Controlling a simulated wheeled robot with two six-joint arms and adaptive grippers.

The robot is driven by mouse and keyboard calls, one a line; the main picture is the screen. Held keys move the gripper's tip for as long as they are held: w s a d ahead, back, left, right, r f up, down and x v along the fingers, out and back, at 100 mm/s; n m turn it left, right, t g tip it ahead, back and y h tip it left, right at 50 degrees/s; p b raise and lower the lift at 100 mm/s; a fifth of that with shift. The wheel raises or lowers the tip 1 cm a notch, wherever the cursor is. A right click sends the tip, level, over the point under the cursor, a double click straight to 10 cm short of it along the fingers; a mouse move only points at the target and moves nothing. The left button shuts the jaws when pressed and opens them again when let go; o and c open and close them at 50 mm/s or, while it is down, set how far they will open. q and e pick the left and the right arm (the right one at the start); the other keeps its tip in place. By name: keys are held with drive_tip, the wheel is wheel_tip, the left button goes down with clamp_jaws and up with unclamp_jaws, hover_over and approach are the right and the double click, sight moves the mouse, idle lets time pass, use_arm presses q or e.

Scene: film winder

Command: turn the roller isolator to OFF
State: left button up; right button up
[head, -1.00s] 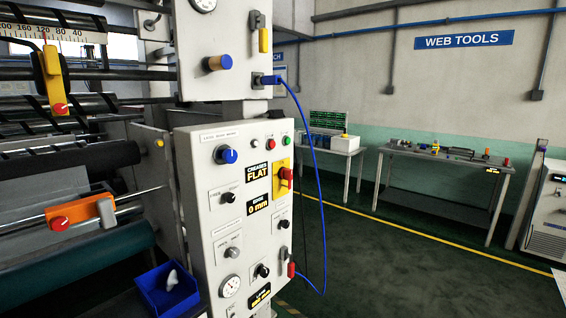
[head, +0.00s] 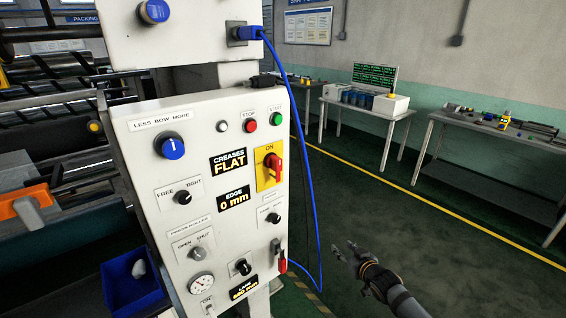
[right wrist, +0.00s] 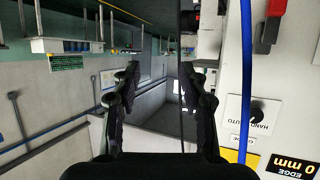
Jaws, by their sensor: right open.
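The roller isolator (head: 271,163) is a red handle on a yellow plate at the right edge of the white control panel (head: 140,215). The word ON shows at the top of the plate, and the handle stands roughly upright. My right gripper (head: 343,248) is low and right of the panel in the head view, apart from it, open and empty. In the right wrist view its two fingers (right wrist: 158,85) are wide apart with nothing between them. I cannot make out the isolator handle surely in that view. My left gripper is not in view.
A blue cable (head: 310,170) hangs along the panel's right side, and crosses the right wrist view (right wrist: 246,90). A lever with a red end (head: 282,262) and several knobs sit below the isolator. A blue bin (head: 125,290) stands left. Benches (head: 480,150) stand behind; the floor between is clear.

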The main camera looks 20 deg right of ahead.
drive_tip(key=w+a+r+n+t+y, duration=0.1)
drive_tip(key=a+r, duration=0.2)
drive_tip(key=r, duration=0.4)
drive_tip(key=a+r+t+y+p, duration=0.1)
drive_tip(key=a+r, duration=0.1)
drive_tip(key=r, duration=0.5)
drive_tip(key=w+a+r+n+t+y, duration=0.1)
drive_tip(key=a+r+y, duration=0.15)
drive_tip(key=r, duration=0.35)
drive_tip(key=n+y, duration=0.2)
approach(280, 165)
drive_tip(key=shift+t+y, duration=0.25)
drive_tip(key=shift+t, duration=0.05)
drive_tip(key=x, duration=0.4)
drive_tip(key=p+x, duration=0.1)
drive_tip(key=x, duration=0.3)
drive_tip(key=shift+f, duration=0.2)
drive_tip(key=shift+w+a+f, duration=0.1)
drive_tip(key=shift+w, duration=0.3)
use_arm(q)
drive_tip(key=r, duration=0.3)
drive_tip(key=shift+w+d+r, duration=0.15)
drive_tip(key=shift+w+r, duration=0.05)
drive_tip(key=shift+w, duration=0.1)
use_arm(e)
drive_tip(key=shift+c, duration=0.5)
clamp_jaws()
